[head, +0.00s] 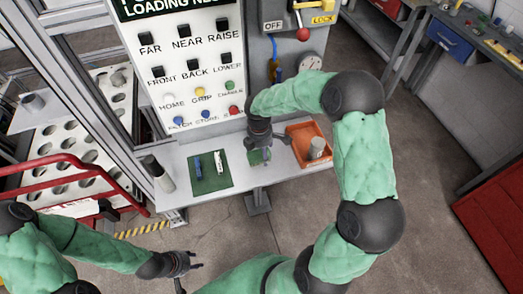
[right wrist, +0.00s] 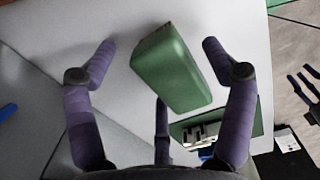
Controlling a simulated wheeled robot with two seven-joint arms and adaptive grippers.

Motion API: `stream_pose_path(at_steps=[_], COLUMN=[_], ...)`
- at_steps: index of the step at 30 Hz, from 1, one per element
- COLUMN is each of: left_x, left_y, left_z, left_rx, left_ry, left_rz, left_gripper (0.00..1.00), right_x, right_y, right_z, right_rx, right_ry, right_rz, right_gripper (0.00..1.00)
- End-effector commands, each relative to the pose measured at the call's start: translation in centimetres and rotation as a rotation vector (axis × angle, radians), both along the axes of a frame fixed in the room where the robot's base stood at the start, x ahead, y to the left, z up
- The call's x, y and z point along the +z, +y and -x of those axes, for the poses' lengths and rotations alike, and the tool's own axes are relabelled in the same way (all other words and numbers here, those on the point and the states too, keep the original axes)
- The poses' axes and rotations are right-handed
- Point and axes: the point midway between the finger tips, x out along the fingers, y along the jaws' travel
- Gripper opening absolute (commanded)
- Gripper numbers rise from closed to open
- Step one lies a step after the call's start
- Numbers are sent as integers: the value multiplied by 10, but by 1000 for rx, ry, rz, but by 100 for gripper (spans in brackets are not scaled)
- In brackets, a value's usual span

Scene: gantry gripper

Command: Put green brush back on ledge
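The green brush (right wrist: 172,68) is a rounded green block in the right wrist view, lying tilted against the pale ledge surface. In the head view a bit of green (head: 256,157) shows under my right gripper (head: 264,150), which hides much of it. My right gripper also shows in the right wrist view (right wrist: 160,70), with its fingers spread on both sides of the brush and apart from it. The grey ledge (head: 238,180) runs below the control panel. My left gripper (head: 190,270) is low in the head view, empty, with its fingers apart.
A green mat (head: 207,184) with a blue and a white item lies left of my right gripper. An orange tray (head: 302,130) holding a grey cylinder (head: 317,147) is to the right. A dark-topped cylinder (head: 158,172) stands at the ledge's left end. The panel (head: 187,75) rises behind.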

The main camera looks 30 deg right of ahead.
Motion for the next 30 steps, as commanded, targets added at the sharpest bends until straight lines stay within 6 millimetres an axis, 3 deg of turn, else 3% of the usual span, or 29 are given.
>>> stream_pose_path(at_steps=[11,24,30], left_x=[3,24,30], left_y=[0,0,0], left_z=[0,0,0], left_rx=[0,0,0], left_ry=[0,0,0], left_rz=[0,0,0], left_gripper=[40,40,40], right_x=[7,86,113], right_y=[0,4,5], right_z=[0,-2,-2], right_rx=[0,-1,1], right_ry=[-1,-3,-1], right_rz=[0,1,0], right_gripper=[85,85,85])
